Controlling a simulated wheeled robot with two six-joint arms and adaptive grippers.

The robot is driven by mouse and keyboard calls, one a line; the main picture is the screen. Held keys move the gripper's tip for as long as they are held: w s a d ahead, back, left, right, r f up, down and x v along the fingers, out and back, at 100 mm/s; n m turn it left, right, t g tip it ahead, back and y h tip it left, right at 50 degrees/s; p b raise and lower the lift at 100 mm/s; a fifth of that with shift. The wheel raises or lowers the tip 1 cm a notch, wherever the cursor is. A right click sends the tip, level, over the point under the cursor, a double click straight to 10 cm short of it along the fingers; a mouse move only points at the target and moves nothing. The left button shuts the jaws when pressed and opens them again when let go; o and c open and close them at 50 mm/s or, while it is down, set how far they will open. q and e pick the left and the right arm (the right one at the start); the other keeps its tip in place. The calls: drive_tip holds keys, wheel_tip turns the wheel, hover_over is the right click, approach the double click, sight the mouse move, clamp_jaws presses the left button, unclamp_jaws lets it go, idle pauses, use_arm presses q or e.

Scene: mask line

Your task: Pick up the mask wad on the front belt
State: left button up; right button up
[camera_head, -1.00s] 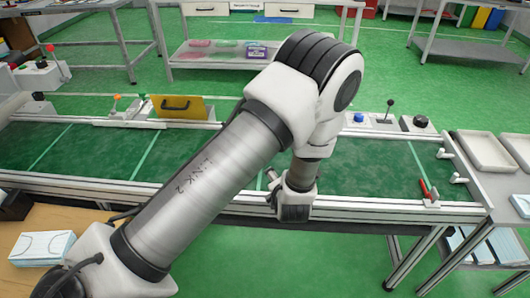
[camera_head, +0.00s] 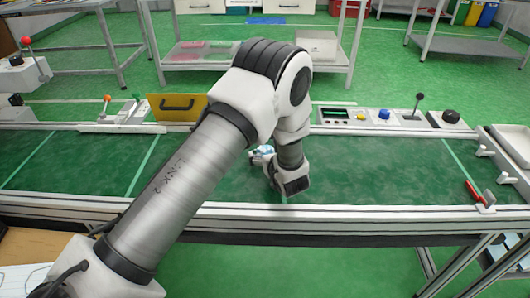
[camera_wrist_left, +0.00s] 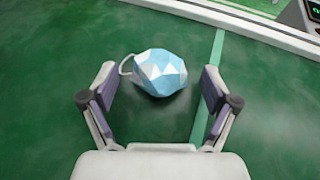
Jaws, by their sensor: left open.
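The mask wad (camera_wrist_left: 160,73) is a crumpled, faceted light-blue and white lump with a white ear loop on its left side. It lies on the green belt (camera_wrist_left: 50,60) beside a light green line. In the left wrist view my left gripper (camera_wrist_left: 158,88) is open, with one finger on each side of the wad and gaps between. In the head view the wad (camera_head: 262,151) shows just left of my left gripper (camera_head: 288,182), partly hidden by my arm. My right gripper is not in view.
A metal rail (camera_head: 380,212) runs along the belt's near edge. Behind the belt stand a yellow panel (camera_head: 178,107) and a control box (camera_head: 346,116) with buttons. A red-handled lever (camera_head: 474,193) sits at the right. The belt right of my gripper is clear.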

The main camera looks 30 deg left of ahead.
use_arm(q)
drive_tip(key=shift+w+a, duration=0.1)
drive_tip(key=shift+a, duration=0.1)
drive_tip(key=shift+c, duration=0.3)
drive_tip(key=c, duration=0.7)
